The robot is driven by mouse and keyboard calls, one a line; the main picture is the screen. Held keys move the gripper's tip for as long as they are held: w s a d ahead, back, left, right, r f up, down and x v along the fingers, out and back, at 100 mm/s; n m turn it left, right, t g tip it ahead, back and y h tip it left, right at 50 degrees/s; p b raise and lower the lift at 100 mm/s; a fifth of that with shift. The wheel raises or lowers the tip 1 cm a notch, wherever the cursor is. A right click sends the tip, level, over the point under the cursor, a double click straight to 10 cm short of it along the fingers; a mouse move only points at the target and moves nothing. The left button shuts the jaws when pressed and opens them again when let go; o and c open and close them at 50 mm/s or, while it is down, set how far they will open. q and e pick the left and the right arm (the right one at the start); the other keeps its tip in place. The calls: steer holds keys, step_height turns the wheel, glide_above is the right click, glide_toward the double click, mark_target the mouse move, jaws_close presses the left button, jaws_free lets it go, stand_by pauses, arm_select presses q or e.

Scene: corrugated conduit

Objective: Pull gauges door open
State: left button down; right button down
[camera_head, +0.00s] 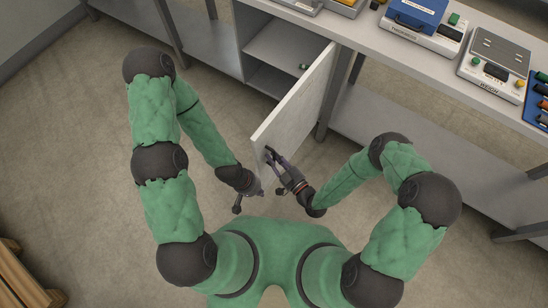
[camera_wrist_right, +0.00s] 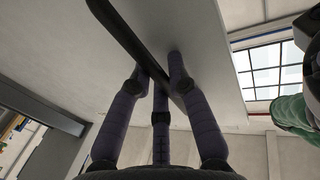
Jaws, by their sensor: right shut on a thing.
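The pale cabinet door (camera_head: 298,103) stands swung wide out from the cabinet below the bench. In the right wrist view the door's flat face (camera_wrist_right: 195,35) fills the upper middle, with a dark bar handle (camera_wrist_right: 118,32) along it. My right gripper (camera_head: 272,158) is at the door's outer end, shut on the handle; the fingers (camera_wrist_right: 155,85) reach up around the bar. My left gripper (camera_head: 250,199) is lower, left of the door's near edge, apart from it and empty with its fingers spread.
The open cabinet (camera_head: 283,48) shows a shelf and a small greenish item. The bench top (camera_head: 352,28) carries a blue box (camera_head: 416,14) and a device with a grey plate (camera_head: 500,48). A wooden pallet (camera_head: 25,275) lies at lower left. The floor left of the door is clear.

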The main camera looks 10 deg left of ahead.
arm_select(q)
steer(key=shift+s+d, duration=0.2)
steer(key=shift+d, duration=0.15)
arm_select(e)
steer(key=shift+s+d, duration=0.25)
steer(key=shift+d, duration=0.05)
steer(key=c, duration=1.1)
jaws_free()
steer(key=shift+c, duration=0.2)
steer(key=v, duration=1.2)
steer(key=shift+w, duration=0.1)
